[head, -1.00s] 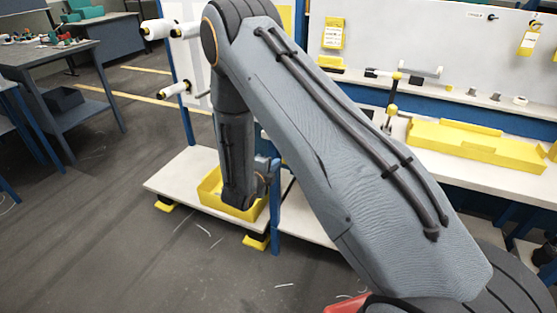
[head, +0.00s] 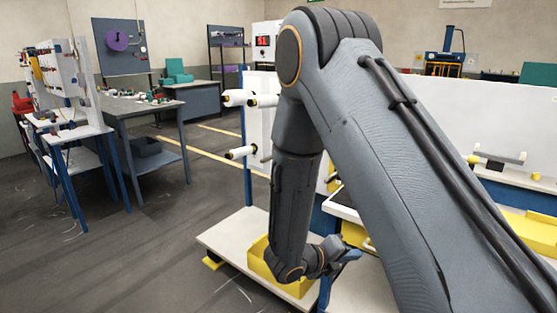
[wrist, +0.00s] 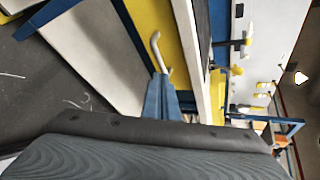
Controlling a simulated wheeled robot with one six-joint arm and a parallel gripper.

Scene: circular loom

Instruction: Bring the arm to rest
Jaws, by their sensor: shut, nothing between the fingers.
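My arm crosses the head view from the lower right and bends down at its elbow. My gripper (head: 347,257) is at the end of the arm, low in the middle of the head view, pointing right. It looks small and blue there, in front of the workbench's left end. In the wrist view my gripper (wrist: 163,92) shows as blue tapered fingers held together, with nothing seen between them. A pale hooked bar (wrist: 158,52) appears just past the fingertips; I cannot tell whether they touch. My forearm hides part of the bench.
A yellow bin (head: 262,262) stands on a low white shelf (head: 228,238) behind my wrist. White spools (head: 235,98) stick out from a panel above. A grey table (head: 150,105) with small parts stands at left. The floor (head: 120,265) at lower left is clear.

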